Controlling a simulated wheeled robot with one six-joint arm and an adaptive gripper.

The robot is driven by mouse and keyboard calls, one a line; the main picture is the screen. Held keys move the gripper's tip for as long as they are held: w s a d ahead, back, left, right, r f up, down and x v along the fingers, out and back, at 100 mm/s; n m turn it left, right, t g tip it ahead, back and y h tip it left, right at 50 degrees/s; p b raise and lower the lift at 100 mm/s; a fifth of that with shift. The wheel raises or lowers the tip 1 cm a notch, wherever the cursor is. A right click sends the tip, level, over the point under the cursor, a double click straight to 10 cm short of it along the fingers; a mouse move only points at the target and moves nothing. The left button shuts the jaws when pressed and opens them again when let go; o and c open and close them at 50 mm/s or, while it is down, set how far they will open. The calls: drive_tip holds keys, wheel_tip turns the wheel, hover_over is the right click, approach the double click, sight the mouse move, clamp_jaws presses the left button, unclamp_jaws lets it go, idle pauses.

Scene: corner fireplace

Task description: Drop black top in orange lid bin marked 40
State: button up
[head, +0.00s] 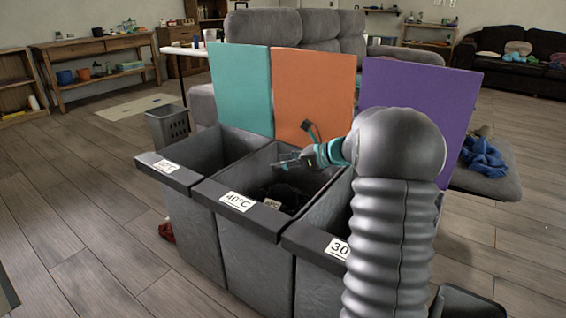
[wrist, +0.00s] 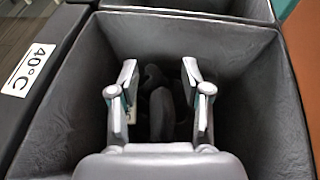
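The middle laundry bin (head: 238,203) is marked 40°C and has a raised orange lid (head: 318,95). Black cloth (head: 290,192) lies low inside it, with a small pale patch beside it. My gripper (head: 290,161) is over the mouth of this bin, pointing down into it. In the wrist view my gripper (wrist: 160,68) has its two fingers well apart. Dark cloth (wrist: 160,110) shows between and below them, apparently down in the bin and not gripped. The shadow inside hides its full shape.
A bin with a teal lid (head: 240,88) stands to the left, and one marked 30 with a purple lid (head: 415,110) to the right. A grey basket (head: 168,128) is behind left. Blue cloth (head: 484,158) lies on a grey seat.

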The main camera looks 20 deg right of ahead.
drive_tip(key=v, duration=1.2)
drive_tip(key=s+a+r+n+g+h+p, duration=0.2)
drive_tip(key=s+a+n+g, duration=0.1)
drive_tip(key=s+a+n, duration=0.5)
drive_tip(key=s+a+r+n+g+h+p, duration=0.2)
drive_tip(key=s+a+n, duration=0.25)
drive_tip(key=a, duration=0.55)
drive_tip(key=s+a+n+h+p, duration=0.1)
drive_tip(key=s+a+n+h, duration=0.1)
drive_tip(key=s+n, duration=0.5)
drive_tip(key=s+a+n+t+h+p, duration=0.1)
drive_tip(key=s+n+h+p, duration=0.1)
drive_tip(key=s+n, duration=0.5)
drive_tip(key=shift+s+a+f+h, duration=0.4)
drive_tip(key=shift+s+h, duration=0.4)
drive_tip(key=shift+s, duration=1.45)
drive_tip(key=shift+n, duration=0.25)
